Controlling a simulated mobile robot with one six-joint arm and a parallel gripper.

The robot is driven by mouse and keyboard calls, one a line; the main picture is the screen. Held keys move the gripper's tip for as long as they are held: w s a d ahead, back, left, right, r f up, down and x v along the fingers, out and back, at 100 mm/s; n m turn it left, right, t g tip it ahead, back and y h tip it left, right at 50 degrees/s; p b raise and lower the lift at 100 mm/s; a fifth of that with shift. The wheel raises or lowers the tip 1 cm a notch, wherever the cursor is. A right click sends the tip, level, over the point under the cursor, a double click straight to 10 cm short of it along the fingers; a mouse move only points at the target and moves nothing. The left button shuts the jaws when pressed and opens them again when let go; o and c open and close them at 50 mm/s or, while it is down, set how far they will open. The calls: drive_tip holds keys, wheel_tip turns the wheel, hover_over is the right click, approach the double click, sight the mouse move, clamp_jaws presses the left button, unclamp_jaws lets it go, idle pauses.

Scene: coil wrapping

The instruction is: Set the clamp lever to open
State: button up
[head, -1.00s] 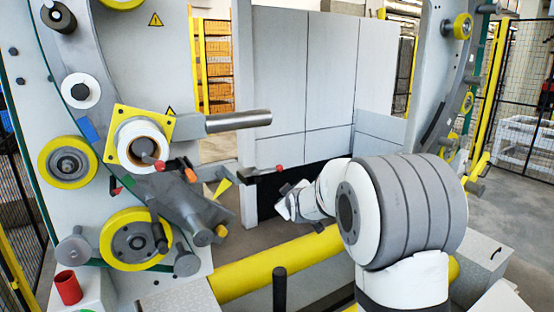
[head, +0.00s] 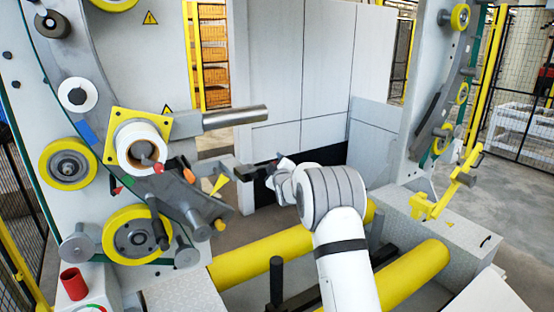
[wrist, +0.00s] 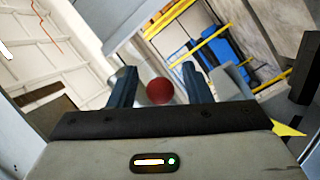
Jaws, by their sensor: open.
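A red ball knob (wrist: 160,91) shows in the wrist view between the two dark fingers. I take it to be the knob at the lever's end. My gripper (wrist: 158,70) is open, with a finger on each side of the knob and a gap visible at both sides.
Yellow rollers (head: 262,258) lie below my arm. A yellow bracket (head: 440,195) stands at the right.

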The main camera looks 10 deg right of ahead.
drive_tip(key=shift+w, duration=0.65)
drive_tip(key=shift+c, duration=0.6)
